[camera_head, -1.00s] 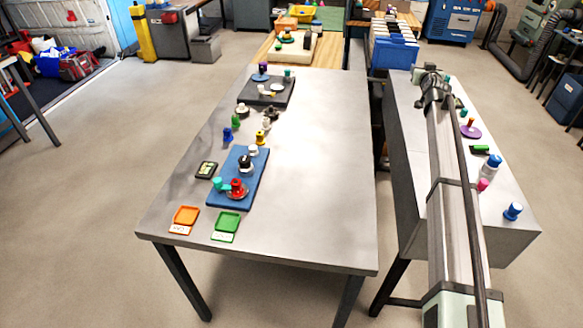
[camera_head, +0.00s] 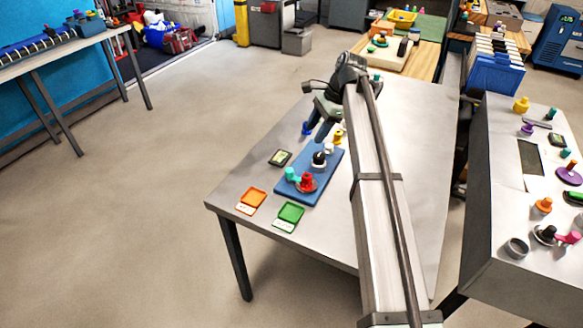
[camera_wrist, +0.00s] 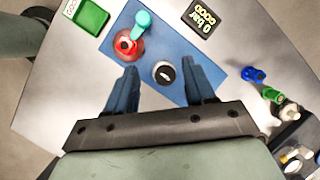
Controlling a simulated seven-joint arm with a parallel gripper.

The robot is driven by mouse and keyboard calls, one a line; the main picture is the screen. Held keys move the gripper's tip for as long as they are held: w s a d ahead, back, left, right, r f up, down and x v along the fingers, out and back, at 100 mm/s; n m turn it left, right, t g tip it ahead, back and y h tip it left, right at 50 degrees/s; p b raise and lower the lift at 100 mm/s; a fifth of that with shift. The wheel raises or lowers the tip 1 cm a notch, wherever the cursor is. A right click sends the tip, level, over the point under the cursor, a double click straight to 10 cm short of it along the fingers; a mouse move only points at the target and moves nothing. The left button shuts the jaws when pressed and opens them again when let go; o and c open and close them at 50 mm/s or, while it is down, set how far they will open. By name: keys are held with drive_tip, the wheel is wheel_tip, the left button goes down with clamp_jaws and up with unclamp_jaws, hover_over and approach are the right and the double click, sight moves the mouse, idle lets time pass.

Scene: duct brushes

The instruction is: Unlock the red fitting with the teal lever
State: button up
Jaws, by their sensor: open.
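The red fitting (camera_head: 307,182) stands on a blue mat (camera_head: 308,196) on the metal table. A teal lever (camera_head: 291,174) sits beside it, to its left. In the wrist view the red fitting (camera_wrist: 128,45) shows from above, with the teal lever (camera_wrist: 142,22) joined to or touching its edge. My gripper (camera_head: 318,130) is open and empty above the far part of the mat. In the wrist view its two blue fingers (camera_wrist: 163,88) are spread, with a black and white fitting (camera_wrist: 164,73) below and between them. The red fitting lies outside the fingers.
A gauge display reading "0 bar GOOD" (camera_wrist: 207,17) lies beside the mat. An orange tray (camera_head: 251,199) and a green tray (camera_head: 289,214) lie at the near edge. Blue and green fittings (camera_wrist: 254,75) stand beyond the mat. A side table (camera_head: 500,200) holds more parts.

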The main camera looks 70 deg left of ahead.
sight(290, 169)
drive_tip(key=shift+m+h, duration=0.3)
drive_tip(key=shift+h, duration=0.2)
drive_tip(key=s+f, duration=0.2)
drive_tip(key=f, duration=0.2)
drive_tip(key=s+f, duration=0.3)
drive_tip(key=f, duration=0.1)
drive_tip(key=s+d+f, duration=0.1)
drive_tip(key=s+f, duration=0.2)
drive_tip(key=f, duration=0.1)
drive_tip(key=shift+s+d+f, duration=0.1)
drive_tip(key=shift+s+f, duration=0.05)
drive_tip(key=shift+s, duration=0.05)
clamp_jaws()
